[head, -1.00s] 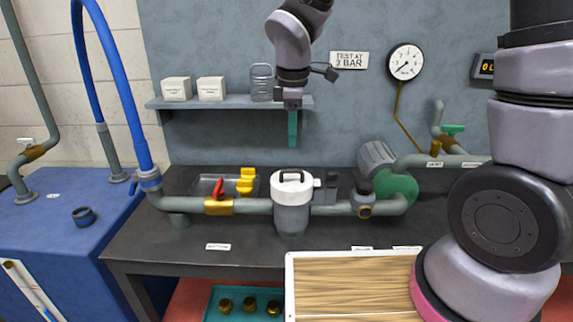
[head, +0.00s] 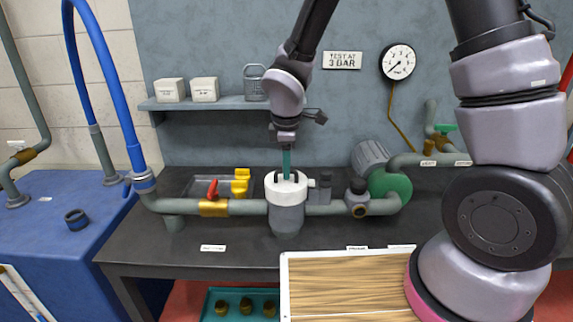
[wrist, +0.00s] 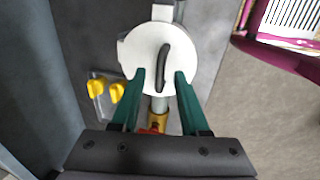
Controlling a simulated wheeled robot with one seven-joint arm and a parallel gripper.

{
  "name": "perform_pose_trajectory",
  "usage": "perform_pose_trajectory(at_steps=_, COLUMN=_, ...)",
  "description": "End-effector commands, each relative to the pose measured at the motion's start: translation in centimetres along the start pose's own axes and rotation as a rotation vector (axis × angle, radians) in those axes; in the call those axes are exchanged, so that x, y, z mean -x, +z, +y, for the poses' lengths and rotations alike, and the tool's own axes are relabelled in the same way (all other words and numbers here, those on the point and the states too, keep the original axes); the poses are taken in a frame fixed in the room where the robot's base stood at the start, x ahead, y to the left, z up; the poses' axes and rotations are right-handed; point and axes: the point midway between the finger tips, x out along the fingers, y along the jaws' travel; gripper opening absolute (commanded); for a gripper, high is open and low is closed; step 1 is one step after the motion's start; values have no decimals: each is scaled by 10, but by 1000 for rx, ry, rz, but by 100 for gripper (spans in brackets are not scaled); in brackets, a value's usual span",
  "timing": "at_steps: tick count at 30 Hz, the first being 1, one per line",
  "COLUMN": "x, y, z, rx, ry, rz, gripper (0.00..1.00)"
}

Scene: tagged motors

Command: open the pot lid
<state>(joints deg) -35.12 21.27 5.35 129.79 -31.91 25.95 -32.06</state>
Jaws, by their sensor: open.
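The pot (head: 287,220) is a grey cylinder in line with the pipe on the dark bench, in the middle of the head view. Its white lid (head: 287,193) sits on top and carries a dark curved handle. In the wrist view the lid (wrist: 148,50) shows from above with the black handle (wrist: 163,66) across it. My gripper (wrist: 160,76) is open, with its two green fingers on either side of the handle's near end. In the head view my gripper (head: 287,172) points down over the lid. Whether the fingers touch the lid cannot be told.
A red valve handle (head: 213,189) and yellow parts (head: 240,183) in a tray are left of the pot. A green pump motor (head: 390,187) is to the right. A shelf (head: 210,104) with boxes is behind. A wooden board (head: 345,288) lies in front.

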Motion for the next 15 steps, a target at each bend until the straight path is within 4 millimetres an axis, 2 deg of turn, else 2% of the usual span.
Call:
perform_pose_trajectory(at_steps=1, x=0, y=0, z=0, rx=0, ry=0, rz=0, gripper=33)
perform_pose_trajectory(at_steps=3, x=0, y=0, z=0, rx=0, ry=0, rz=0, gripper=6)
perform_pose_trajectory(at_steps=4, x=0, y=0, z=0, rx=0, ry=0, rz=0, gripper=0)
perform_pose_trajectory(at_steps=15, x=0, y=0, z=0, rx=0, ry=0, rz=0, gripper=0)
